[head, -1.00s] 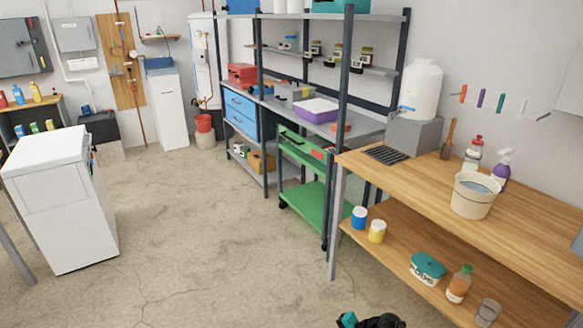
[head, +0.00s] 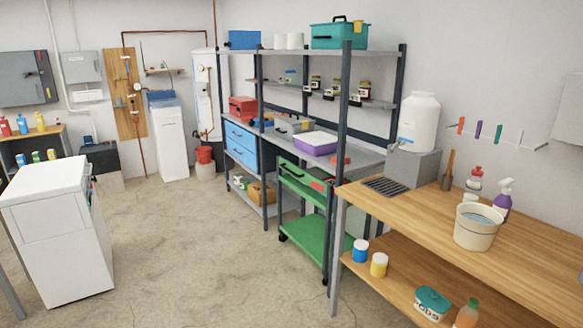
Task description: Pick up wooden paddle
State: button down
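A brown wooden paddle (head: 447,170) stands upright on the wooden workbench (head: 400,198) at the right. It is behind the dark drain grid and to the right of the grey block under the white water jug. My gripper is not in view.
A cream bucket (head: 475,228), a purple spray bottle (head: 502,200) and a red-capped bottle (head: 474,182) stand right of the paddle. The white jug (head: 418,122) sits left of it. A green cart (head: 312,208) and metal shelving adjoin the bench. Open concrete floor (head: 190,240) lies left.

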aim_at(449, 170)
jog(key=u, duration=0.6)
jog(key=i, duration=0.35)
jog(key=z, duration=1.85)
jog(key=i, duration=0.45)
jog(key=u, duration=0.4)
